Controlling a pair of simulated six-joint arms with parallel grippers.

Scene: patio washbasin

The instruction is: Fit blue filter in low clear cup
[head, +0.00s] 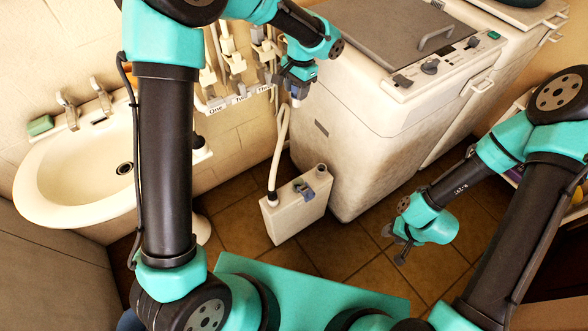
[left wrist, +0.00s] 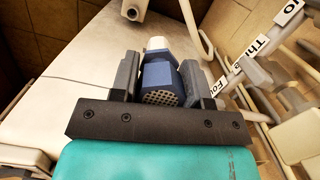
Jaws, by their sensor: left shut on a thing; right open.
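My left gripper (head: 297,88) is high in front of the washing machine's near side, pointing down. In the left wrist view its jaws (left wrist: 166,78) are shut on the blue filter (left wrist: 160,78), a blue body with a perforated grey end and a white tip. In the head view the filter is mostly hidden by the gripper; a white tip (head: 296,102) shows below it. I cannot make out the low clear cup for certain in either view. My right gripper (head: 398,250) is open and empty, low over the tiled floor at right.
A wall rack with number labels (head: 240,98) holds several pale fittings just left of my left gripper. A white tank (head: 296,212) with a hose (head: 279,145) stands on the floor. The washing machine (head: 375,125) is behind; the basin (head: 85,170) is at left.

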